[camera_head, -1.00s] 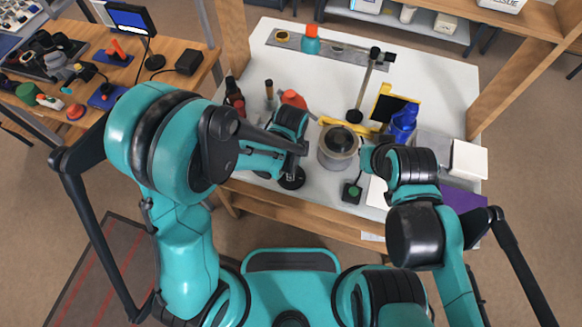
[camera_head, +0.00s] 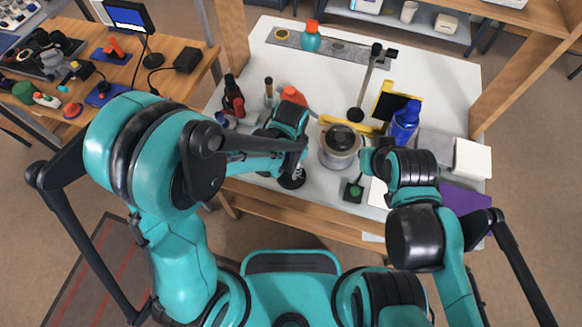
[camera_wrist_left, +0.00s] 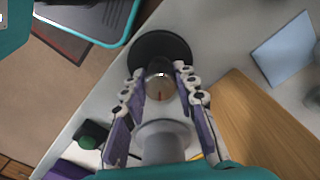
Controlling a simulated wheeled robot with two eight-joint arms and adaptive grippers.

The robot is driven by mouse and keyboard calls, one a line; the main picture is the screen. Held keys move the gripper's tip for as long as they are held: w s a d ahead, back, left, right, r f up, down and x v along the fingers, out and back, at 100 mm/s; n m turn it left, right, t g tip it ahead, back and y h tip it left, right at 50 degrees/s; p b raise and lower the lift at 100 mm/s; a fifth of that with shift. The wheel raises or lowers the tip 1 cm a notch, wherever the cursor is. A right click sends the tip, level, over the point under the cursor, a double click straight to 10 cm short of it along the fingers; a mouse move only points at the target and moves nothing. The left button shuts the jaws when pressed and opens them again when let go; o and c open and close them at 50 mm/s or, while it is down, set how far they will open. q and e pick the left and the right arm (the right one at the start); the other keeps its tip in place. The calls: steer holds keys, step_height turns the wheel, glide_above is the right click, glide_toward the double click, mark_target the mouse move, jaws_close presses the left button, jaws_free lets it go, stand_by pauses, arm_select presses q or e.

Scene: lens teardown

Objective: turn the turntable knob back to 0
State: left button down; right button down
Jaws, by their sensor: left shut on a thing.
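A small silver-grey knob (camera_wrist_left: 160,84) with a red mark on its face stands over a round black base (camera_wrist_left: 178,44) in the left wrist view. My left gripper (camera_wrist_left: 159,86) is shut on the knob, one finger on each side. In the head view, my left gripper (camera_head: 303,150) hides the knob, and the black base (camera_head: 292,180) shows below it. A grey cylindrical turntable (camera_head: 338,158) with a dark round top stands just right of it. My right gripper (camera_head: 366,156) is beside the turntable's right side; its fingers are too small and covered to judge. No scale figures are readable.
A black box with a green button (camera_head: 353,191) sits near the front edge. A blue bottle (camera_head: 404,122), a yellow-framed black panel (camera_head: 390,102) and a black stand (camera_head: 366,86) are behind. Red and dark bottles (camera_head: 233,96) stand at left.

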mark_target(291, 167)
arm_select(q)
steer(key=n, duration=0.4)
steer(key=shift+n+b, duration=0.3)
steer(key=shift+b, duration=0.1)
steer(key=n, duration=0.4)
steer(key=shift+n, duration=0.4)
steer(key=c, duration=1.2)
jaws_free()
step_height(291, 167, up, 12)
